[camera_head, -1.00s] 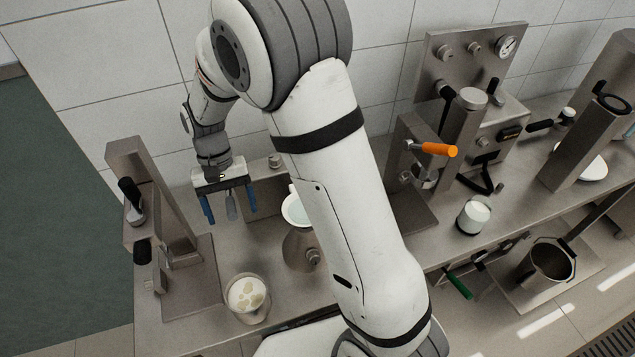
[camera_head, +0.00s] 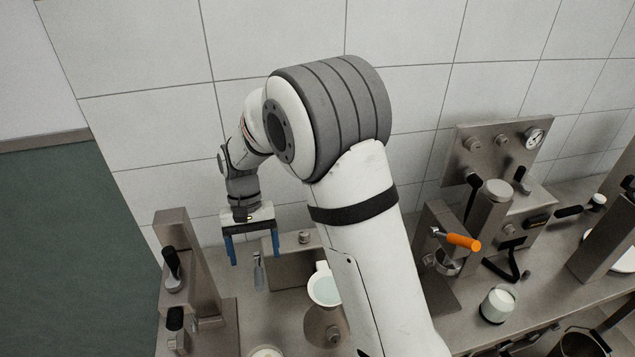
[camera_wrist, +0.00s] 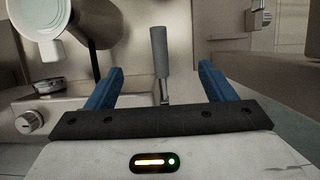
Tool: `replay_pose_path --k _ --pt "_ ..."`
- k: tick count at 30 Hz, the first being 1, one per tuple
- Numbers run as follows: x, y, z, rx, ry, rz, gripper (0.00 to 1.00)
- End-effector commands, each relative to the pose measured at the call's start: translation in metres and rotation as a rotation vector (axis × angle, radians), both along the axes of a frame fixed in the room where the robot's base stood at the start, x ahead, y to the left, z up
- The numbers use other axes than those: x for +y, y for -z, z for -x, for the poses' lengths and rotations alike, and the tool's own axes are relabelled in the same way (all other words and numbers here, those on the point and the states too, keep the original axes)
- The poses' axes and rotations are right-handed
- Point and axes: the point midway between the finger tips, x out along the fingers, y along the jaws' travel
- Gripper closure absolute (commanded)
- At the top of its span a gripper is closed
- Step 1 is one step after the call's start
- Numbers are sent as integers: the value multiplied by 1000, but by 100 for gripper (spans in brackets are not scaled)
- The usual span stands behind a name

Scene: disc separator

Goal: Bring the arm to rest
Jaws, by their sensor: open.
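My gripper (camera_head: 253,248) hangs at the left over the counter, with its two blue fingers pointing down. It is open, with the fingers wide apart and nothing between them. In the wrist view the gripper (camera_wrist: 160,88) also shows its fingers spread. A grey handle (camera_head: 259,272) stands below and between the fingers, apart from them as far as I can tell. It also shows in the wrist view (camera_wrist: 159,52). My white arm crosses the middle of the head view and hides part of the counter.
A white cup (camera_head: 323,287) sits on a metal stand right of the gripper. A metal column machine (camera_head: 186,255) stands at the left. A machine with an orange handle (camera_head: 463,242) and a glass of white liquid (camera_head: 497,304) are at the right. The tiled wall is behind.

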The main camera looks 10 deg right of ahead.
Motion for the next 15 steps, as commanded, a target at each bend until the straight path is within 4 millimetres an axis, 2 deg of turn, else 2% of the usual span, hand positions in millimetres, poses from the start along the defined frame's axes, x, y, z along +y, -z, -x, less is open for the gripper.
replay_pose_path --k 4,7,11,15 --pt "-4 -3 0 -11 2 -4 24" --pt "-17 -12 4 -44 8 -16 24" --pt "-47 -33 15 -126 19 -40 24" --pt "-85 -52 36 -229 29 -58 24"
